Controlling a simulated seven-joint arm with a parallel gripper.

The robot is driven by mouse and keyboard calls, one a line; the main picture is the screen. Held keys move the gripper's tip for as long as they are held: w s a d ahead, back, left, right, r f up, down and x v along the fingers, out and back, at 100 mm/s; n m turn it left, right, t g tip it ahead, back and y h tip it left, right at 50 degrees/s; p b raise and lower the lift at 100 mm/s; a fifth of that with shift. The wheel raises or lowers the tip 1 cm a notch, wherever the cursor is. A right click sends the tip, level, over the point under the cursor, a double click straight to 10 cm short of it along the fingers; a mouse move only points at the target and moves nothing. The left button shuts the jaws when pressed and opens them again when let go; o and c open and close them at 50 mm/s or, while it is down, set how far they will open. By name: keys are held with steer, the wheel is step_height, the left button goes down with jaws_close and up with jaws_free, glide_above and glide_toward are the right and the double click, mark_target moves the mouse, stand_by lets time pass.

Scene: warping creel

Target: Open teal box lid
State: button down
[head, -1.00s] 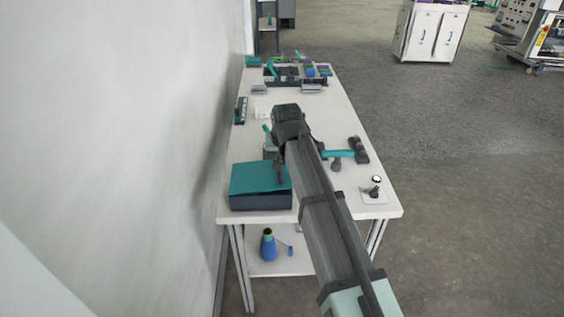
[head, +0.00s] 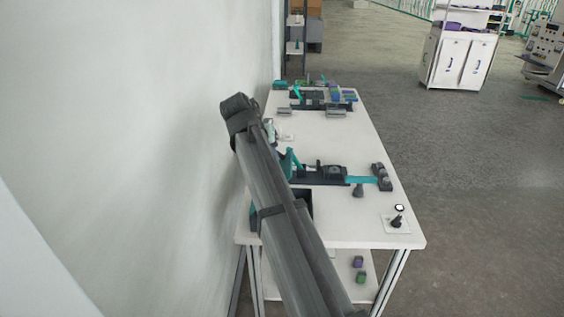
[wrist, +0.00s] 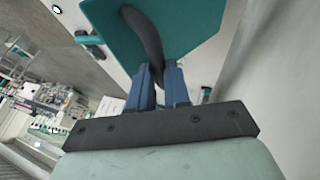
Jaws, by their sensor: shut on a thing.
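The teal lid (wrist: 180,30) fills the top of the wrist view, with a dark curved handle (wrist: 147,38) on its face. My gripper (wrist: 159,75) has its two blue fingers closed around the lower end of this handle. In the head view my arm crosses in front of the box and hides most of it. A dark part of the box (head: 304,198) shows right of the arm, and a sliver of teal (head: 253,217) shows left of it. The lid's exact angle cannot be told from the head view, where my fingers are hidden.
The box stands on a white table (head: 345,225) beside a pale wall (head: 130,130). A dark fixture with teal parts (head: 320,174) lies just beyond the box. A small dark knob on a white pad (head: 397,222) is at the near right. Another fixture (head: 320,99) is at the far end.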

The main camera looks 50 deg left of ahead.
steer(key=s+a, duration=0.7)
steer(key=s, duration=0.1)
steer(key=shift+a+f, duration=0.2)
steer(key=shift+f, duration=0.15)
steer(key=c, duration=1.4)
jaws_free()
steer(key=o, duration=0.3)
steer(key=shift+w+a+r, duration=0.1)
steer(key=shift+a, duration=0.05)
steer(key=shift+r, duration=0.1)
step_height(320, 180, up, 10)
